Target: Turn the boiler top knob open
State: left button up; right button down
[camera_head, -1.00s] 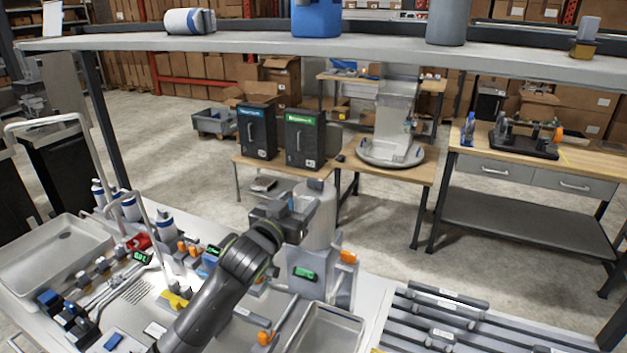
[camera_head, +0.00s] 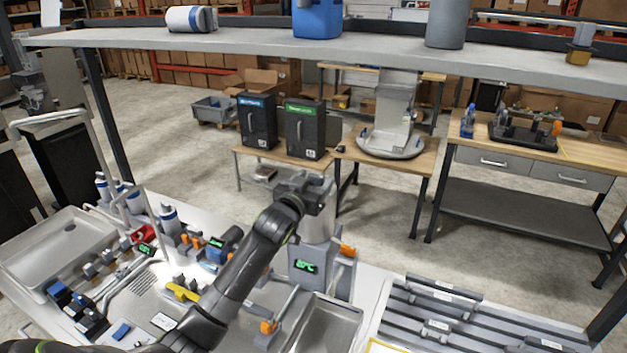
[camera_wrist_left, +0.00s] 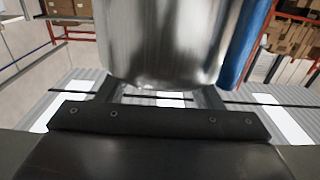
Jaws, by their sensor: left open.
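The boiler (camera_head: 318,228) is a grey upright cylinder on a grey base with a lit green display (camera_head: 306,267) and an orange-handled tap (camera_head: 347,250). My left gripper (camera_head: 316,186) is open at the boiler's upper end and covers much of its top. The top knob cannot be made out behind the gripper. In the left wrist view a shiny metal cylinder (camera_wrist_left: 165,45), apparently the boiler, fills the space beyond my dark finger mount, with a blue strip (camera_wrist_left: 246,45) along its right side. Contact cannot be told. My right gripper is out of view.
A shelf (camera_head: 370,52) with containers runs across above the boiler. A steel tray (camera_head: 328,325) and an orange-tipped lever (camera_head: 268,327) lie in front. Several small dispensers and a sink (camera_head: 50,275) are on the left. A slatted rack (camera_head: 440,310) is on the right.

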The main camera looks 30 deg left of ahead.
pick_arm(q)
jog(key=shift+c, duration=0.3)
jog(key=c, duration=0.9)
jog(key=shift+c, duration=0.2)
